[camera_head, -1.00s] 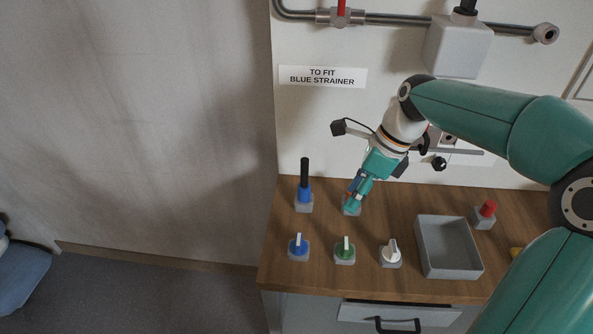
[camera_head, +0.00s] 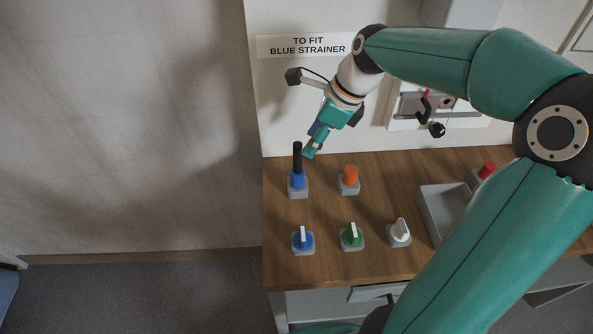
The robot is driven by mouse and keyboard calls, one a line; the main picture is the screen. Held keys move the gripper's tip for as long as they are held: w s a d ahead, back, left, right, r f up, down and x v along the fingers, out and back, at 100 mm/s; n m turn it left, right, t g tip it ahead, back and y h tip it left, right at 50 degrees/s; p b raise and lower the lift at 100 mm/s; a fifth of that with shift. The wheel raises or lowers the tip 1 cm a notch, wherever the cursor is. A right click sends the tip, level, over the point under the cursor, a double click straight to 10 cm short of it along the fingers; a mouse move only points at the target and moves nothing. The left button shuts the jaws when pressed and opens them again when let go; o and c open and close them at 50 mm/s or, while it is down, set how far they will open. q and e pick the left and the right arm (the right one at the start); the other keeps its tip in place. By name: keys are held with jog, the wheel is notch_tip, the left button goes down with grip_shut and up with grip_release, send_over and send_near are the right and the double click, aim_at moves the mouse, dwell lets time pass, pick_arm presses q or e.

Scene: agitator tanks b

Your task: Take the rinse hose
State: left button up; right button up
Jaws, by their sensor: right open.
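I cannot make out a rinse hose for certain in the head view. My right gripper (camera_head: 311,150) is open and empty, pointing down. In the picture it is just above and right of a blue fitting with a tall black top (camera_head: 297,166), which stands upright in a grey holder at the back left of the wooden counter. Whether the gripper touches the black top cannot be told. A black hook-like part with a red tip (camera_head: 425,104) shows on a wall plate, partly behind my right arm. My left gripper is not in view.
An orange-topped piece (camera_head: 349,174) stands right of the blue one. In front are blue (camera_head: 302,239), green (camera_head: 352,236) and white (camera_head: 399,231) handled pieces. A grey tray (camera_head: 434,214) and red piece (camera_head: 487,170) are partly behind my arm. A sign (camera_head: 306,46) reads "TO FIT BLUE STRAINER".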

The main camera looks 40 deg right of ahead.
aim_at(298, 161)
jog(key=x, duration=0.9)
jog(key=shift+w+d+f, duration=0.1)
jog(key=shift+w+f, duration=0.05)
grip_shut()
